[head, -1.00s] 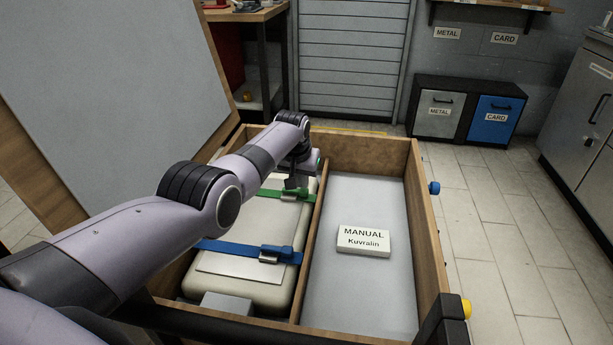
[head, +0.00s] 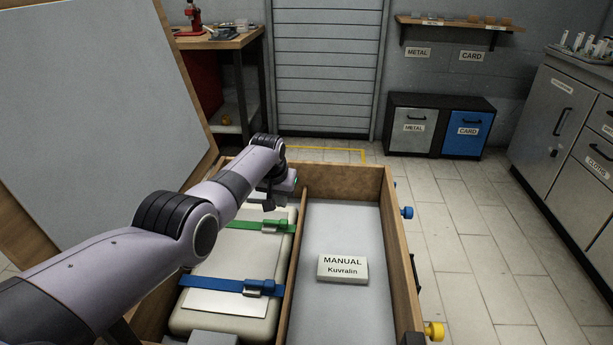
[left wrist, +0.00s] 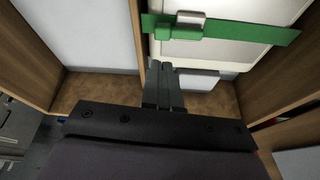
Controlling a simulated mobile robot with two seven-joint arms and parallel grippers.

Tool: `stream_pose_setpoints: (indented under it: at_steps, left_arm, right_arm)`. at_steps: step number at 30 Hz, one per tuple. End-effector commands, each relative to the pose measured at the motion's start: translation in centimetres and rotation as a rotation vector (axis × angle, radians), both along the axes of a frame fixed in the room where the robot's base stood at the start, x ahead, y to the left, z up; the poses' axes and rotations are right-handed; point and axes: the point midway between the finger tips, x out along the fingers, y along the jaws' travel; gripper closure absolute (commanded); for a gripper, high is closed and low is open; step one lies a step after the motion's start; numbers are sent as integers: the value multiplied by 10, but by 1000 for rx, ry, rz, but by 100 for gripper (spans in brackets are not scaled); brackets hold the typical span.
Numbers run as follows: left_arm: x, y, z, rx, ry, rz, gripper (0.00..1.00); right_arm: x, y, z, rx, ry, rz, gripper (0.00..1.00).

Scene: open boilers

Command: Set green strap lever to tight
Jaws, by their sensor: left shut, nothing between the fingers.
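The green strap (head: 243,224) crosses the far part of a pale padded case (head: 255,243) in the left compartment of a wooden crate. Its metal buckle with green lever (head: 271,226) lies near the strap's right end. In the left wrist view, the green strap (left wrist: 245,34) shows with the metal buckle (left wrist: 189,24), and the green lever (left wrist: 166,32) looks folded flat along the strap. My left gripper (head: 269,206) is just beyond and above the buckle, apart from it. Its fingers (left wrist: 163,66) are together and empty. My right gripper is out of view.
A blue strap (head: 215,284) crosses the near part of the case. A centre divider (head: 298,250) and the crate's far wall (head: 335,180) stand close to my left gripper. A white manual (head: 342,268) lies in the right compartment. The raised lid (head: 95,85) is at left.

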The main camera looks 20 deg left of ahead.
Motion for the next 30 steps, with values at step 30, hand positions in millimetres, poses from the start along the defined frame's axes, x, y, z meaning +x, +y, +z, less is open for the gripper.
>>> stream_pose_setpoints:
  at_steps: [30]
  left_arm:
    - [-15,-73,62,0,1,-2,100]
  right_arm:
    - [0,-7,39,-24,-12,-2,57]
